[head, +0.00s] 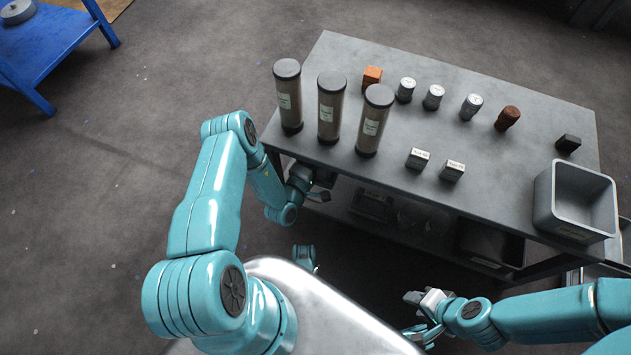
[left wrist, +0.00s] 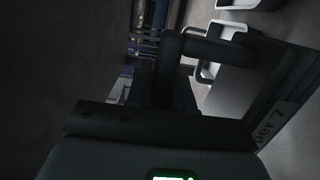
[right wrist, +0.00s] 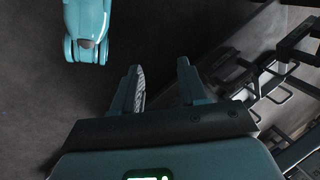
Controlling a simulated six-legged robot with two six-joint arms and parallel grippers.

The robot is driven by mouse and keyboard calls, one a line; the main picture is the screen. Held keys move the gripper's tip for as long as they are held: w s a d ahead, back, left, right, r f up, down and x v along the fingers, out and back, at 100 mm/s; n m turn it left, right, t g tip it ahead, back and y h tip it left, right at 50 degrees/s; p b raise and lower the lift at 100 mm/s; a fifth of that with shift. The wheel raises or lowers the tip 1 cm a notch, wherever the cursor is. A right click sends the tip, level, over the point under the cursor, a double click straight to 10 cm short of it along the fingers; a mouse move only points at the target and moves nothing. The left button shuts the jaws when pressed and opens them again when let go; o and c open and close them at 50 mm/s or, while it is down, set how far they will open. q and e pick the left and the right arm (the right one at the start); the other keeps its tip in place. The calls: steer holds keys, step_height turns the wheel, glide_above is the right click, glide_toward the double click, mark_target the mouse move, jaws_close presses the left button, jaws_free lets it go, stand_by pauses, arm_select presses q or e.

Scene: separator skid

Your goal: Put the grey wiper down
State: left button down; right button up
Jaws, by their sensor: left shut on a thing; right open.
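My left gripper (head: 308,186) is beside the near left corner of the grey table, below its top. It is shut on a dark grey thing (left wrist: 262,75) that fills the right of the left wrist view. That thing has a handle-like bar and a pale label with the end of a word and "7" legible, so it seems to be the wiper. Most of it is hidden in the head view. My right gripper (head: 428,308) is in front of the table, low and to the right. It is open and empty in the right wrist view (right wrist: 160,88).
The grey table (head: 320,175) bears several dark-capped cylinders (head: 331,108), small canisters, blocks and a grey bin (head: 575,200) at its right end. A lower shelf holds dark containers (head: 490,245). A blue stand (head: 50,45) is at the far left. Floor is clear to the left.

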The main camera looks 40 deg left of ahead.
arm_select(q)
step_height(320, 180, down, 7)
steer(key=b, duration=0.6)
steer(key=shift+s+r, duration=0.1)
step_height(320, 180, down, 4)
steer(key=b, duration=0.4)
steer(key=shift+r, duration=0.4)
steer(key=shift+f, duration=0.1)
arm_select(e)
steer(key=w+d+f+t, duration=0.1)
steer(key=w+f+t, duration=0.1)
steer(key=w+f, duration=0.3)
step_height(320, 180, down, 4)
steer(key=shift+w+d+f+h, duration=0.2)
steer(key=shift+d+h, duration=0.1)
steer(key=shift+d, duration=0.05)
arm_select(q)
steer(key=c, duration=1.3)
jaws_free()
steer(key=shift+f, duration=0.1)
steer(key=o, duration=0.3)
